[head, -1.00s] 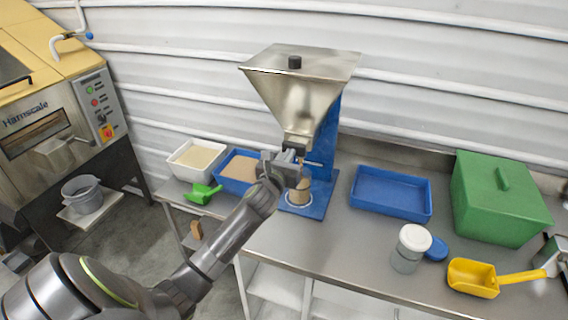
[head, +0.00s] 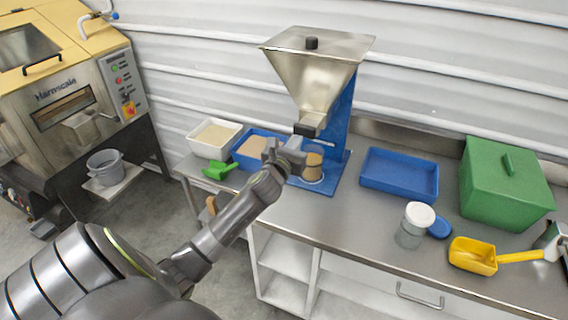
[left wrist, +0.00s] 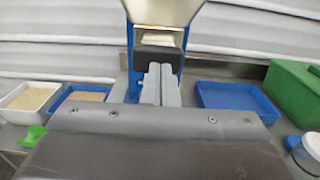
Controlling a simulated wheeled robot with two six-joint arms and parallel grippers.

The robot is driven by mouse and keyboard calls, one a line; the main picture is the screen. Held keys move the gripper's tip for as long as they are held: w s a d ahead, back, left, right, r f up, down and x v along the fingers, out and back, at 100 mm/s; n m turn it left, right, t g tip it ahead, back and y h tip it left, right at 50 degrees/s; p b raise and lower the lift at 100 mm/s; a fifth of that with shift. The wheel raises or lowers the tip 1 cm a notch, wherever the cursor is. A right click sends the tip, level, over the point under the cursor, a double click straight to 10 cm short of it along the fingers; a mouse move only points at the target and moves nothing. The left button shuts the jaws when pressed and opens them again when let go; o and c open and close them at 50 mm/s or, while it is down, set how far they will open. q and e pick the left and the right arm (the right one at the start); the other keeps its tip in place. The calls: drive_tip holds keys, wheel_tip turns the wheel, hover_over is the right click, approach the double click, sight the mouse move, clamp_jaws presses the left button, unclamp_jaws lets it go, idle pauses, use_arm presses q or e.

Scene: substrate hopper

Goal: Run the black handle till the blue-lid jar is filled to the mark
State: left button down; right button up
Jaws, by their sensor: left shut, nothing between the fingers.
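A blue lid (head: 438,228) lies on the bench. My left gripper (head: 284,154) is shut and empty, just left of the jar and below the spout.
A white tub (head: 214,152), a blue tray of tan material (head: 240,160) and a green scoop (head: 221,170) are at left. An empty blue tray (head: 400,190), white-lidded jar (head: 411,238), green bin (head: 505,205) and yellow scoop (head: 470,262) are at right.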

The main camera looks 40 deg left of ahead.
use_arm(q)
drive_tip(key=f+b+v, duration=0.1)
drive_tip(key=v, duration=0.6)
drive_tip(key=shift+s+a, duration=0.15)
drive_tip(key=shift+a, duration=0.15)
use_arm(e)
drive_tip(key=shift+w+a+f, duration=0.6)
drive_tip(key=shift+a+f, duration=0.15)
drive_tip(key=shift+f, duration=0.1)
use_arm(q)
drive_tip(key=shift+r, duration=0.1)
use_arm(e)
drive_tip(key=shift+d, duration=0.1)
drive_tip(key=shift+w+d, duration=0.1)
drive_tip(key=shift+w, duration=0.2)
